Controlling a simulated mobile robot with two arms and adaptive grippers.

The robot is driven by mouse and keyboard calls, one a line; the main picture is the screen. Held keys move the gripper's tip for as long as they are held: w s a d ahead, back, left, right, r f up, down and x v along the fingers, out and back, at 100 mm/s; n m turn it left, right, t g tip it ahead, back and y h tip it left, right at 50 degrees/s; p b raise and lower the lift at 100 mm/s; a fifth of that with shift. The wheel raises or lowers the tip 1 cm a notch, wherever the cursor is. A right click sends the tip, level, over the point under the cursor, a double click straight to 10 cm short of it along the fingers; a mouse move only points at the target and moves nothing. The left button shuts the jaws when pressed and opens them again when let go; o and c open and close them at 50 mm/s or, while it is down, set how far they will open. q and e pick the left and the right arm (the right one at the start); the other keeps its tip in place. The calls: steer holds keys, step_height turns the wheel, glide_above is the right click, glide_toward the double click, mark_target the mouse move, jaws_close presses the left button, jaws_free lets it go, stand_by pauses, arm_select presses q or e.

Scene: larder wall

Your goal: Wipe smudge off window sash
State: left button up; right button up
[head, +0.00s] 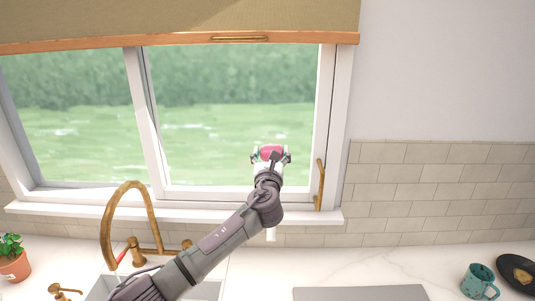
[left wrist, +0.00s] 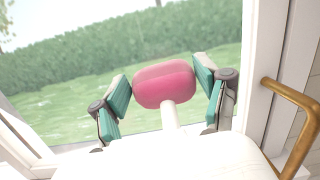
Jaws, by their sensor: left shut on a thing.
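The window's right sash (head: 325,110) has a white frame around a clear pane with green hedge and grass outside. I cannot make out a smudge on it. My left gripper (head: 270,157) is raised in front of the lower right part of the pane. It is shut on a pink sponge-like wiper (head: 267,151) with a white stem. In the left wrist view the wiper's pink head (left wrist: 165,84) sits between the two teal-padded fingers (left wrist: 163,97), facing the glass. I cannot tell whether it touches the pane. My right gripper is not in view.
A brass handle (head: 320,186) stands at the sash's right edge. A brass tap (head: 112,205) rises over the sink at lower left. A potted plant (head: 12,262), teal mug (head: 478,281) and dark pan (head: 517,272) stand on the counter. A blind (head: 180,18) covers the window's top.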

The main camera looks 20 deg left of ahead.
arm_select(q)
steer(key=shift+s, duration=0.55)
steer(key=shift+r+v, duration=0.15)
steer(key=shift+v, duration=1.1)
steer(key=shift+r+v, duration=0.2)
steer(key=shift+v, duration=1)
steer(key=shift+s+d, duration=0.1)
steer(key=shift+d, duration=0.1)
steer(key=shift+r+v, duration=0.2)
steer(key=shift+v, duration=1.25)
